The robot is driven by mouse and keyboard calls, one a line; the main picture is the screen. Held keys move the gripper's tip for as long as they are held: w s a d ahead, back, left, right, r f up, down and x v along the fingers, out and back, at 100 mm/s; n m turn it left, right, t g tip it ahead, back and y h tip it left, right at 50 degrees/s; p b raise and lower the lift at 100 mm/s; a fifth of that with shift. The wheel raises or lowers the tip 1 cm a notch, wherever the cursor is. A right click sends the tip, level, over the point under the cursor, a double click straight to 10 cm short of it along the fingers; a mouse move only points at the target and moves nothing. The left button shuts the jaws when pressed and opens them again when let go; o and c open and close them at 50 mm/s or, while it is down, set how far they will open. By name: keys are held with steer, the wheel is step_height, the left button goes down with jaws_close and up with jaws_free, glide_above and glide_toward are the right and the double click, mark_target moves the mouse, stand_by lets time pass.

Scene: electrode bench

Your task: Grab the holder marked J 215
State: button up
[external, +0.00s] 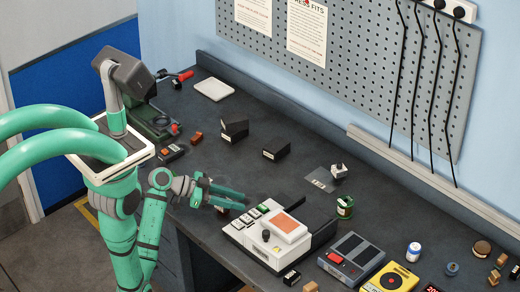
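Several small dark blocks with white labels lie on the bench, and the labels are too small to read, so I cannot tell which holder is marked J 215. One dark block (277,149) lies mid-bench. Another dark block (234,130) sits just behind and left of it, and one more block (291,277) is at the front edge. A dark labelled item (171,153) lies near my body. My gripper (240,199) is over the bench's front edge, left of the cream device, with its green fingers apart and nothing seen between them.
A cream device (268,235) with an orange panel stands just right of my gripper. A grey box (350,257), a yellow unit (391,280) and a green-banded item (345,206) lie further right. The back-middle bench is mostly clear.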

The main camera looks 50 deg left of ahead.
steer(key=shift+f, duration=0.15)
jaws_close()
steer(key=shift+f, duration=0.1)
